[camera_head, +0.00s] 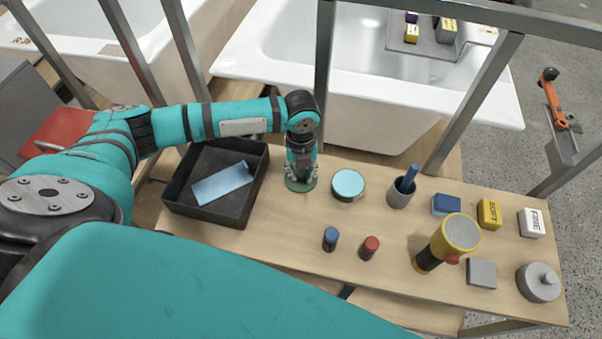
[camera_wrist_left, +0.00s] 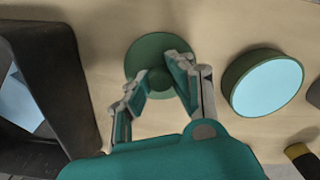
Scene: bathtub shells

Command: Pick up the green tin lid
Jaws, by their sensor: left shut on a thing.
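The green tin lid (camera_wrist_left: 143,50) is a round green disc with a knob in its middle. My left gripper (camera_wrist_left: 160,82) points down over it, with its fingers closed on the knob. In the head view the lid (camera_head: 300,184) shows under the left gripper (camera_head: 301,174), at the tabletop between the dark tray and the open tin. I cannot tell whether it touches the wood. The open green tin (camera_head: 348,185) with a pale blue top surface stands just to the right, and also shows in the left wrist view (camera_wrist_left: 265,83). My right gripper is not in view.
A black tray (camera_head: 255,190) with a blue cloth (camera_head: 222,184) stands left of the lid. Metal posts rise behind the table.

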